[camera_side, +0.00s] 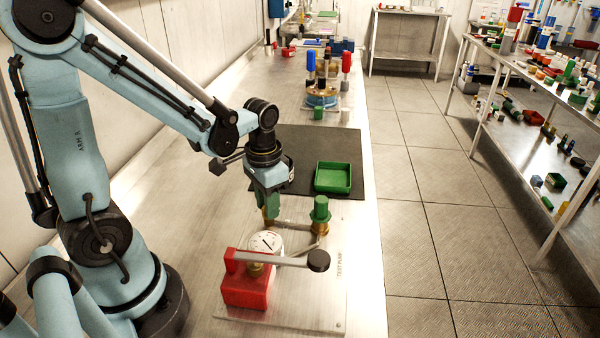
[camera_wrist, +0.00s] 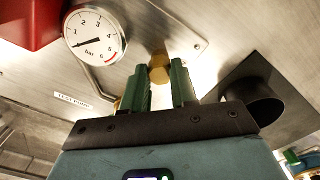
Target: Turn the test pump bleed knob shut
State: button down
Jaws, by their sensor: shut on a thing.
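The test pump has a red block (camera_side: 247,284), a white gauge (camera_side: 267,243) and a lever with a black ball end (camera_side: 318,261). My gripper (camera_side: 269,210) points down behind the gauge. Its green fingers (camera_wrist: 160,88) are shut on the bleed knob, which they largely hide. A brass fitting (camera_wrist: 158,68) shows between and beyond the fingertips. A second fitting with a green top (camera_side: 320,208) stands upright to the right, clear of my gripper. The gauge also shows in the wrist view (camera_wrist: 95,36), its needle near the low end.
A green tray (camera_side: 333,188) lies on a dark mat (camera_side: 293,139) behind the pump. The bench's right edge is near the pump plate (camera_side: 300,312). The tiled aisle is clear.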

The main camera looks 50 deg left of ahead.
jog(key=m, duration=0.4)
jog(key=shift+m, duration=2.1)
jog(key=c, duration=0.9)
grip_release()
jog(key=shift+r, duration=6.05)
